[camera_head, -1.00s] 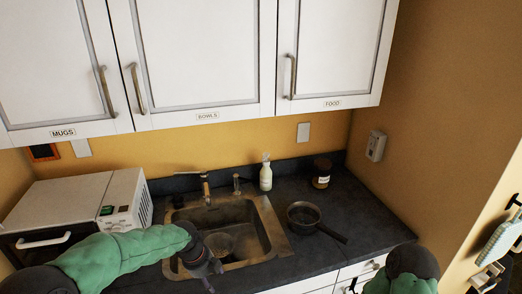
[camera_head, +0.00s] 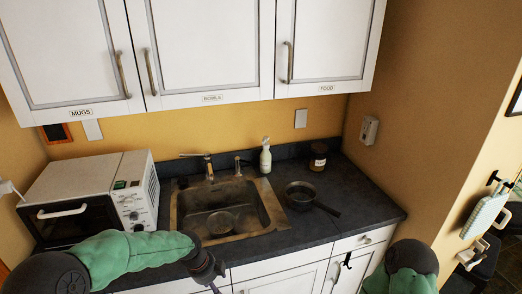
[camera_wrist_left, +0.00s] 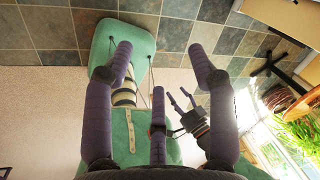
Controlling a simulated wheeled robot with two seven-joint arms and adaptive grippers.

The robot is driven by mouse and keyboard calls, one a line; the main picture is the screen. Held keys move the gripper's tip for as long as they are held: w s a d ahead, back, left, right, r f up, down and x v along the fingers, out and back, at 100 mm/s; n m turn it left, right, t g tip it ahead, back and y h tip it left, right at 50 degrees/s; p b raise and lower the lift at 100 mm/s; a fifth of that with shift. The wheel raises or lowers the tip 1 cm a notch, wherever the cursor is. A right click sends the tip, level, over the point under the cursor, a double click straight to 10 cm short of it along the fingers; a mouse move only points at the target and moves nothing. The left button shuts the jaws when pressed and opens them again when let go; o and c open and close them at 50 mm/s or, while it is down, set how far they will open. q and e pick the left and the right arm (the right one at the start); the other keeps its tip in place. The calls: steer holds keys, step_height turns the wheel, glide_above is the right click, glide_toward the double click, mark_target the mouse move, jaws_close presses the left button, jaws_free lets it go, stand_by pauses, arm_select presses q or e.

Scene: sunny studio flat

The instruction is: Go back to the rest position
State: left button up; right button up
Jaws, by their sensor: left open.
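My left arm comes in from the left in the head view. Its gripper (camera_head: 212,280) hangs at the bottom edge, in front of the counter below the sink, with its fingertips partly cut off. In the left wrist view, the left gripper (camera_wrist_left: 160,62) has its purple fingers spread wide with nothing between them. My right arm shows at the bottom right of the head view, its gripper out of sight there. In the left wrist view, my right gripper (camera_wrist_left: 182,98) appears small beyond the left fingers; whether it is open is unclear.
The dark counter holds a microwave (camera_head: 68,212), a sink (camera_head: 263,196) with a pan (camera_head: 221,222) in it, a soap bottle (camera_head: 265,158), a jar (camera_head: 318,157) and another pan (camera_head: 300,195). White cupboards (camera_head: 210,50) hang above. Tiled floor (camera_wrist_left: 50,35) shows in the wrist view.

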arm_select(q)
steer(key=s+d+f+n+b, duration=0.1)
steer(key=s+f+n+b, duration=0.2)
steer(key=s+f+n, duration=0.4)
steer(key=s+d+f+n+h+b, duration=0.1)
steer(key=s+d+f+n+b, duration=0.1)
steer(key=s+f+n, duration=0.5)
steer(key=s+d+f+n+g+b, duration=0.1)
steer(key=s+f+n+b, duration=0.2)
steer(key=s+f+n, duration=0.4)
step_height(320, 180, down, 10)
steer(key=n, duration=0.5)
steer(key=shift+s+d+n+h+b, duration=0.25)
steer(key=shift+d+n+h+b, duration=0.05)
steer(key=shift+d+n+b, duration=0.1)
